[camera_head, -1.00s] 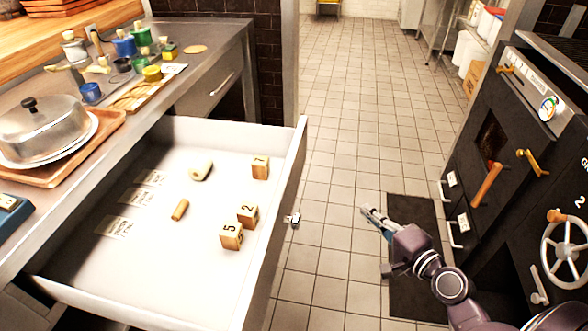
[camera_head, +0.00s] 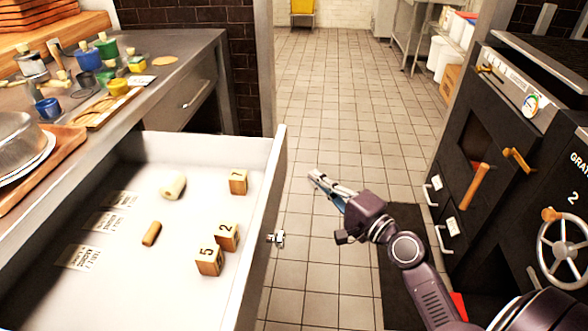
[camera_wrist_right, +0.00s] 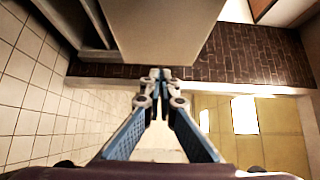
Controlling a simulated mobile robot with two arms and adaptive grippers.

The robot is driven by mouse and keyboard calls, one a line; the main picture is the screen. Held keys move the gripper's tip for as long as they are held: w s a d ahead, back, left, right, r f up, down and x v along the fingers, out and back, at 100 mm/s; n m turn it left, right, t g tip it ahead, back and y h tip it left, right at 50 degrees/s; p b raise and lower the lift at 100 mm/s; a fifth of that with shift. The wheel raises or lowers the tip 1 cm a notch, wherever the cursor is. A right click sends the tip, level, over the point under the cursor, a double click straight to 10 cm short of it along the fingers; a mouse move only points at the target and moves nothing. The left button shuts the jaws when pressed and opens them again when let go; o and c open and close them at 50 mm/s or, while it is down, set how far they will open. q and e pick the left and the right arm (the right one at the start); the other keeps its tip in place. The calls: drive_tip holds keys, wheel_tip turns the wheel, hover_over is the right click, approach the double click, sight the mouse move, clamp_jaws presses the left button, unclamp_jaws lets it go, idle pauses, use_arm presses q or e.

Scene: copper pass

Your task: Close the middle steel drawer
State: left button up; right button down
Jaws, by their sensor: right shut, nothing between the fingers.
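The middle steel drawer (camera_head: 255,235) is pulled far out from the counter on the left in the head view. Its small handle (camera_head: 276,239) sticks out from the front panel. Inside lie numbered wooden blocks (camera_head: 226,237), a pale roller-like piece (camera_head: 173,187) and a brown peg (camera_head: 151,233). My right gripper (camera_head: 316,175) is shut and empty, out over the tiled floor to the right of the drawer front, apart from it. In the right wrist view its fingertips (camera_wrist_right: 160,73) meet, and a grey panel hangs ahead that I cannot identify for sure. My left gripper is not in view.
The counter (camera_head: 185,55) holds paint pots, a tray and a metal dome (camera_head: 22,150). A black oven (camera_head: 490,150) with handles and a wheel (camera_head: 563,247) stands at the right. The tiled floor (camera_head: 345,110) between them is clear, with a dark mat under my arm.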

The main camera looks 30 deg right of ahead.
sight(284, 164)
drive_tip(key=w+a, duration=0.1)
drive_tip(key=w, duration=0.1)
drive_tip(key=w+a+p, duration=0.1)
drive_tip(key=w+a, duration=0.1)
drive_tip(key=shift+w+a, duration=0.1)
drive_tip(key=shift+w, duration=0.25)
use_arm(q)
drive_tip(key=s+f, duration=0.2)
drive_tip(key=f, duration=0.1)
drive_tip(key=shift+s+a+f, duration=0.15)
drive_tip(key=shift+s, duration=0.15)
use_arm(e)
drive_tip(key=shift+w+a, duration=0.2)
drive_tip(key=shift+a, duration=0.15)
drive_tip(key=shift+w, duration=0.1)
